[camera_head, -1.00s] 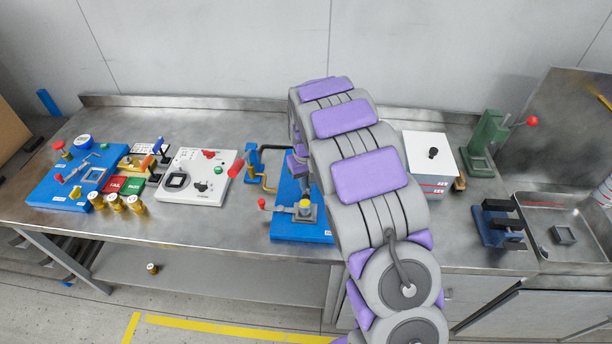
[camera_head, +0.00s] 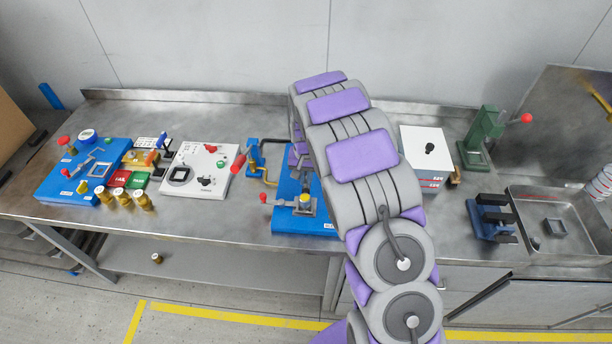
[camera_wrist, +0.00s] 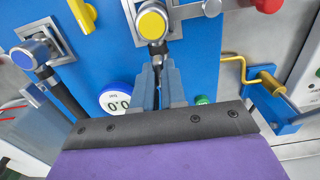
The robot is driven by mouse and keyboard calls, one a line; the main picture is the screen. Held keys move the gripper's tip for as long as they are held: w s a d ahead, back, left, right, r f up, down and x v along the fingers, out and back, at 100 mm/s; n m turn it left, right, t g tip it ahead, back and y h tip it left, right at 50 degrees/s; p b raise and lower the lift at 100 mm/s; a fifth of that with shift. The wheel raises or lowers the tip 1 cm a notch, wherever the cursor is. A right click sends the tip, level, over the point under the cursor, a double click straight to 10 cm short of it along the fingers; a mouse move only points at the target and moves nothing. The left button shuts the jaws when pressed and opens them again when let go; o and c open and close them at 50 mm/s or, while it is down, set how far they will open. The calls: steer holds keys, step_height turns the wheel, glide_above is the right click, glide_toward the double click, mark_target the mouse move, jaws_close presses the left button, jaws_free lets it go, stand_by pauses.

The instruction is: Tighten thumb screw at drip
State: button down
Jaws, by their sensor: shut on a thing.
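In the wrist view my gripper (camera_wrist: 158,72) is shut on a small dark part just below a yellow-capped fitting (camera_wrist: 152,22) on a blue board (camera_wrist: 205,55). This part looks like the thumb screw, but the fingers cover most of it. A blue-capped fitting (camera_wrist: 33,52) with a black stem stands to the left.
A white panel (camera_head: 203,180) and another blue board (camera_head: 62,190) with brass pieces lie to the left. A white box (camera_head: 425,150), a green press (camera_head: 486,140), a blue clamp (camera_head: 490,215) and a sink (camera_head: 570,205) are to the right. A yellow hook (camera_wrist: 240,75) is near my gripper.

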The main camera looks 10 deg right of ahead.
steer(key=c, duration=1.2)
jaws_free()
step_height(320, 180, up, 17)
steer(key=shift+w+a+r+p, duration=0.1)
steer(key=shift+r+p, duration=0.1)
steer(key=shift+p, duration=0.8)
